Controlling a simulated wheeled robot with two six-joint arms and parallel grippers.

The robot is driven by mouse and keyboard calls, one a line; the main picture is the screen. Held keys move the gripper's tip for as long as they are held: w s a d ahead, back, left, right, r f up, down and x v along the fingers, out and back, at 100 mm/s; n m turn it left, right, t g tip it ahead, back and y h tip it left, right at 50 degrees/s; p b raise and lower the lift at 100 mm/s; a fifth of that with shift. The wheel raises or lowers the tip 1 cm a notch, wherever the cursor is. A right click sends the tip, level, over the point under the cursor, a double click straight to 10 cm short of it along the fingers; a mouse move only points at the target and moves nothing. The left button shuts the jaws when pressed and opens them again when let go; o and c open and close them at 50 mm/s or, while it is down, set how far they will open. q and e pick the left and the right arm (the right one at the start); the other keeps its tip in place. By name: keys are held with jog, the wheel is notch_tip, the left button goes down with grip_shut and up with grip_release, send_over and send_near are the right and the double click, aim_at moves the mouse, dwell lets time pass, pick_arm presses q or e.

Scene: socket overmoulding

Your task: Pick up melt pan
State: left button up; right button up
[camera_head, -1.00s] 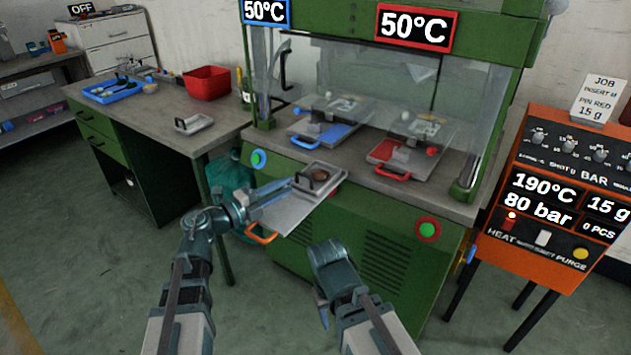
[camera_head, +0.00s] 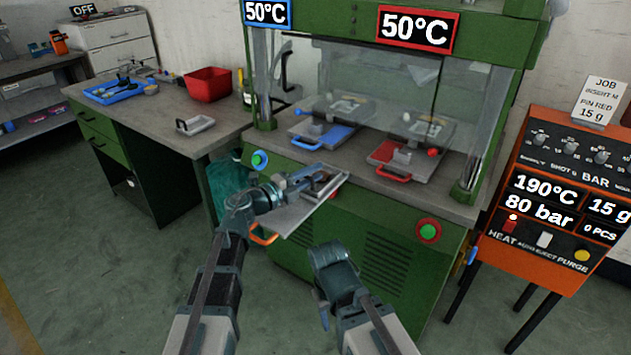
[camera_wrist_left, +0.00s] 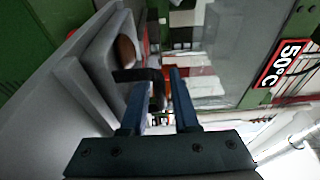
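The melt pan (camera_head: 334,188) is a small grey tray with a brown mass in it. It sits on the grey pull-out shelf (camera_head: 290,218) at the front of the green press. In the left wrist view the pan (camera_wrist_left: 102,68) has a dark handle (camera_wrist_left: 138,75) at its near side. My left gripper (camera_head: 312,177) is over the pan, its fingers (camera_wrist_left: 158,92) apart near that handle. I cannot tell whether the handle lies between them. My right gripper (camera_head: 322,300) hangs low in front of the press, its fingers mostly hidden.
A blue-handled mould (camera_head: 325,132) and a red-handled mould (camera_head: 402,162) lie on the press bed behind a clear guard. A similar small tray (camera_head: 195,124), a red bin (camera_head: 208,84) and a blue tray (camera_head: 113,90) are on the left bench. An orange control unit (camera_head: 555,190) stands right.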

pick_arm(q)
jog(key=shift+w+d, duration=0.3)
jog(key=shift+d, duration=0.05)
grip_shut()
jog(key=shift+s, duration=0.1)
dwell(1.1)
